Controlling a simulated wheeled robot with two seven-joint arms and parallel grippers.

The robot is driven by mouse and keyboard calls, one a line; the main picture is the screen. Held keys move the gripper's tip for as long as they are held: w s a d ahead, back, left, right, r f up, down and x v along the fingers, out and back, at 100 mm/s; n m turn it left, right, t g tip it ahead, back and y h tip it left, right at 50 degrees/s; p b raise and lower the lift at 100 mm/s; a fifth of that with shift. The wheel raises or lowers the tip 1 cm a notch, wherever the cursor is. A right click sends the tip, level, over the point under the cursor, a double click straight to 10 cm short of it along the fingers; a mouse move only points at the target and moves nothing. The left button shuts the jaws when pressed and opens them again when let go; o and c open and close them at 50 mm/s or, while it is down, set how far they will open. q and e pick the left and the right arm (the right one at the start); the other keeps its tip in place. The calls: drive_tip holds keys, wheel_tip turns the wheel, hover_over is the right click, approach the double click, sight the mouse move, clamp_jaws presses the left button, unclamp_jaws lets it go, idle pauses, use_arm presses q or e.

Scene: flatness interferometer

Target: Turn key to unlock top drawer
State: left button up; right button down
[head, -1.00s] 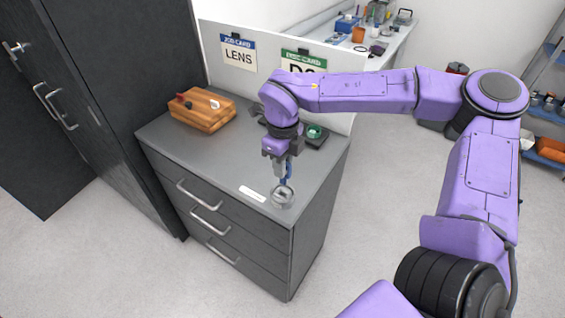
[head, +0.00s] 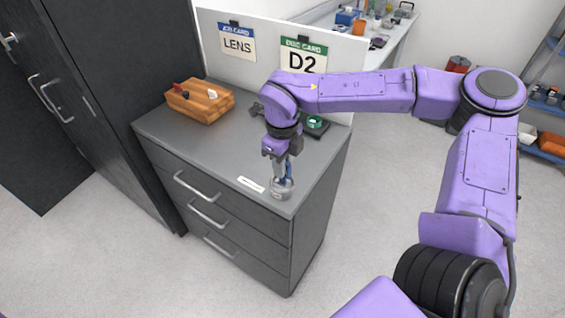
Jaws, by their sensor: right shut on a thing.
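The grey drawer cabinet (head: 232,230) stands in the middle of the head view, its top drawer (head: 215,195) closed. A round metal, cup-like fitting (head: 282,191) sits on the cabinet top near its front right corner. My right gripper (head: 284,176) points down over this fitting, its jaws shut on a small blue thing (head: 287,168), which may be the key. The fingertips reach the fitting's rim. The fingers hide most of the blue thing, so I cannot tell how far it sits in the fitting. My left gripper is not in view.
A wooden block with small items (head: 199,101) stands at the back left of the cabinet top. A dark tray with a green round item (head: 315,123) lies behind my wrist. A white panel with cards (head: 237,42) rises behind. A dark cupboard (head: 110,110) stands at left.

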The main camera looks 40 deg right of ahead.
drive_tip(key=shift+f+b, duration=0.7)
drive_tip(key=shift+f, duration=0.55)
idle(0.3)
drive_tip(key=shift+f, duration=0.1)
drive_tip(key=m+b, duration=0.1)
drive_tip(key=m, duration=0.1)
drive_tip(key=shift+m, duration=0.7)
